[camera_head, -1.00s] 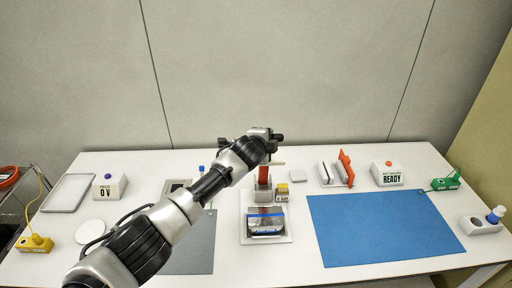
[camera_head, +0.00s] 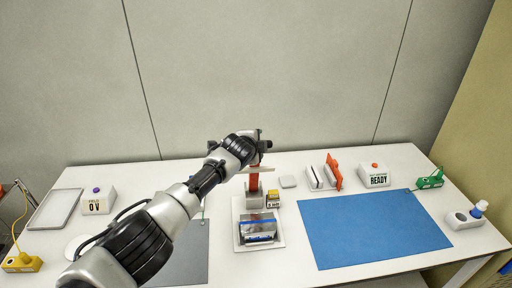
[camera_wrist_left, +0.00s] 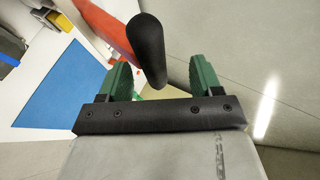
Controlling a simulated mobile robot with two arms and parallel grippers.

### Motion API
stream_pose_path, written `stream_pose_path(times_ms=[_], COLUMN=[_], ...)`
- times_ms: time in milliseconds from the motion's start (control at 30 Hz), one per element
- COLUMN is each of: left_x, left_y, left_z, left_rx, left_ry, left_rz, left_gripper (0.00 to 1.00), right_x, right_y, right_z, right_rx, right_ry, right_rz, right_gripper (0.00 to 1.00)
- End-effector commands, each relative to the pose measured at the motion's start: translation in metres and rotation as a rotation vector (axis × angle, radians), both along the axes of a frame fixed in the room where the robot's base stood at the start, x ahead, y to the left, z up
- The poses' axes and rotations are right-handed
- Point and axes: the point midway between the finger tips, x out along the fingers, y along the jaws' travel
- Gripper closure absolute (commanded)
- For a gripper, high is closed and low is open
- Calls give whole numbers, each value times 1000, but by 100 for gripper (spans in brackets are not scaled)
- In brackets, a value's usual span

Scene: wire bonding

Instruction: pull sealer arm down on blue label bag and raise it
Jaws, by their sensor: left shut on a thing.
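The sealer's red arm (camera_head: 254,181) stands upright at the back of its pale base (camera_head: 240,243). The blue label bag (camera_head: 259,222), dark and glossy with a blue band, lies on the front of that base. My left gripper (camera_wrist_left: 160,78) is shut on the sealer arm's black handle (camera_wrist_left: 147,45), which shows between its green fingers in the left wrist view. The red arm also shows there (camera_wrist_left: 100,28). In the head view my left wrist hides the handle and fingertips. My right gripper is not in view.
A yellow box (camera_head: 273,200) sits right beside the sealer. A blue mat (camera_head: 360,228) lies to the right and a grey mat (camera_head: 190,258) to the left. An orange-handled device (camera_head: 334,172) and a READY box (camera_head: 375,176) stand at the back right.

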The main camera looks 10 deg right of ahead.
Motion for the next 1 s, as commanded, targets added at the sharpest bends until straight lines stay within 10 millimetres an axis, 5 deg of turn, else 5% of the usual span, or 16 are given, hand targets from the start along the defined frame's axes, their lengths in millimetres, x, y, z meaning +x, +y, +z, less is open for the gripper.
stream_pose_path(times_ms=[467,1000], left_x=[1,-46], left_y=[9,26], left_z=[2,26], left_rx=[6,0], left_ry=[-10,-13], left_rz=[7,3], left_gripper=[49,49], right_x=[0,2], right_y=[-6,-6], right_z=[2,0], right_rx=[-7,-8], right_ry=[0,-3], right_rz=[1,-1], right_gripper=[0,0])
